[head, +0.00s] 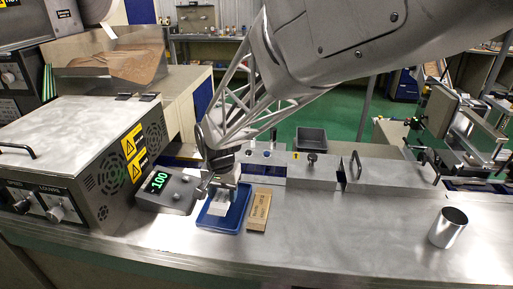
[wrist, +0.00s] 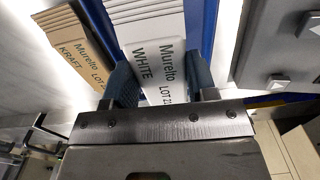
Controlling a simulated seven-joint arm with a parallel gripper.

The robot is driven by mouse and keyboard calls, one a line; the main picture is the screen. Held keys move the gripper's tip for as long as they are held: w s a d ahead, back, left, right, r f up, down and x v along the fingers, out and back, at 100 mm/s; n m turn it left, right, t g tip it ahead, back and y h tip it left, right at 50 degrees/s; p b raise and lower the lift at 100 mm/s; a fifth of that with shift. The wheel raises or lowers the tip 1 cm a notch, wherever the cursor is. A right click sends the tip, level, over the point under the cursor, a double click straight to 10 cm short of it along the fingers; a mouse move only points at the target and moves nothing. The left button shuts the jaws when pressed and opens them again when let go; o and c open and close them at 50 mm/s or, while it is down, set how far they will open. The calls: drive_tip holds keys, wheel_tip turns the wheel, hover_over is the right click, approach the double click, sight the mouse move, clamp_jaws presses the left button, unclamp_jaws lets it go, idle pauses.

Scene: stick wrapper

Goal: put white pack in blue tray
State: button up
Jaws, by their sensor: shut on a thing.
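My gripper (head: 221,186) is over the blue tray (head: 209,224) on the steel bench. In the wrist view its two fingers (wrist: 160,82) are shut on the sides of the white pack (wrist: 158,58), which reads "Murelto WHITE" and has a ridged far part. In the head view the white pack (head: 220,208) is within the outline of the blue tray, partly hidden by the fingers. Blue tray wall (wrist: 204,30) shows beside the pack in the wrist view. I cannot tell whether the pack touches the tray floor.
A brown kraft pack (head: 259,211) lies just right of the tray; it also shows in the wrist view (wrist: 72,45). A grey display box (head: 166,191) reading 100 stands close on the left. A metal cup (head: 448,228) stands far right. The bench between is clear.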

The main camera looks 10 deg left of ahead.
sight(223, 194)
drive_tip(key=shift+f, duration=1.75)
drive_tip(key=shift+f, duration=0.1)
drive_tip(key=o, duration=0.9)
wheel_tip(223, 194, up, 12)
drive_tip(key=shift+r, duration=0.1)
drive_tip(key=shift+d, duration=0.15)
